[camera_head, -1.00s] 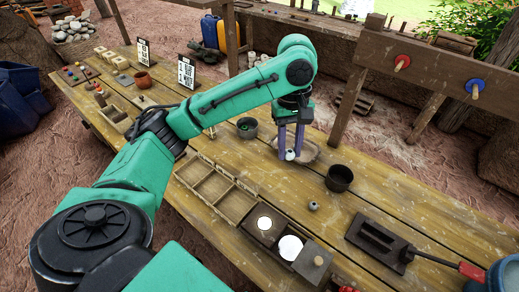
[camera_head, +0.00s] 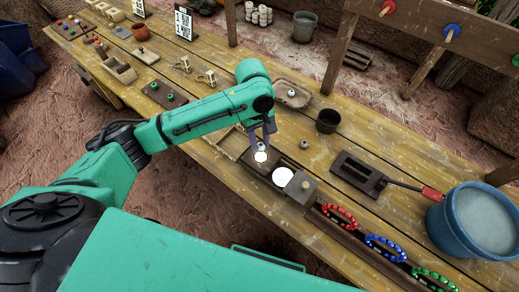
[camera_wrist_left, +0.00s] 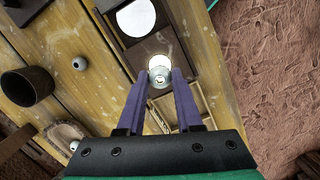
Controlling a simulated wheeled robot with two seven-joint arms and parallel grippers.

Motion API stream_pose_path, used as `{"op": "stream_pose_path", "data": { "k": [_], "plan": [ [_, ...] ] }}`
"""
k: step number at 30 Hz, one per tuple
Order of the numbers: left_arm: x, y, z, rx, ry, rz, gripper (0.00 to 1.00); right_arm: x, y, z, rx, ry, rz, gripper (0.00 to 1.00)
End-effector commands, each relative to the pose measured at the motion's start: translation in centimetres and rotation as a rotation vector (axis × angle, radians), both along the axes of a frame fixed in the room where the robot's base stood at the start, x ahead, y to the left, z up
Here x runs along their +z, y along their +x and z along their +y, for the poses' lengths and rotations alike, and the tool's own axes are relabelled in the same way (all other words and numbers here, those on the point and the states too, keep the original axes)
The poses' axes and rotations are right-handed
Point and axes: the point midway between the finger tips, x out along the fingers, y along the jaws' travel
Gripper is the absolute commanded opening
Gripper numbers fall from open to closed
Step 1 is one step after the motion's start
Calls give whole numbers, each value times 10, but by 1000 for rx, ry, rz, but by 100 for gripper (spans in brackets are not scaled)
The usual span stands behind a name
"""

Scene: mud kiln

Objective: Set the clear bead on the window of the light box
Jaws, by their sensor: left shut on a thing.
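My right gripper is not in view.
A square block with a knob (camera_head: 302,186) adjoins the larger window. A small grey bead (camera_head: 304,142), a dark cup (camera_head: 327,121) and a shallow dish (camera_head: 292,93) stand behind the box. Bead bracelets (camera_head: 340,216) and a blue bucket (camera_head: 478,222) are to the right.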

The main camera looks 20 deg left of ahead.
Motion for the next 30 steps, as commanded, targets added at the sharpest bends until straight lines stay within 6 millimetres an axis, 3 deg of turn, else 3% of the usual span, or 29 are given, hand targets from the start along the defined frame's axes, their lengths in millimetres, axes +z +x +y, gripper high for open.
{"op": "stream_pose_path", "data": {
  "k": [7,17,18,20,30],
  "plan": [
    [-43,0,0,1,1,1,0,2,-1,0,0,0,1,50],
    [-48,0,0,0,1,-1,0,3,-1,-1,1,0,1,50],
    [-49,0,0,0,0,-1,38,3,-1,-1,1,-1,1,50],
    [-49,0,0,0,0,-1,61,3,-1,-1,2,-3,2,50],
    [-47,0,0,0,1,-2,64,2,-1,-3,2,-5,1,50]
  ]
}}
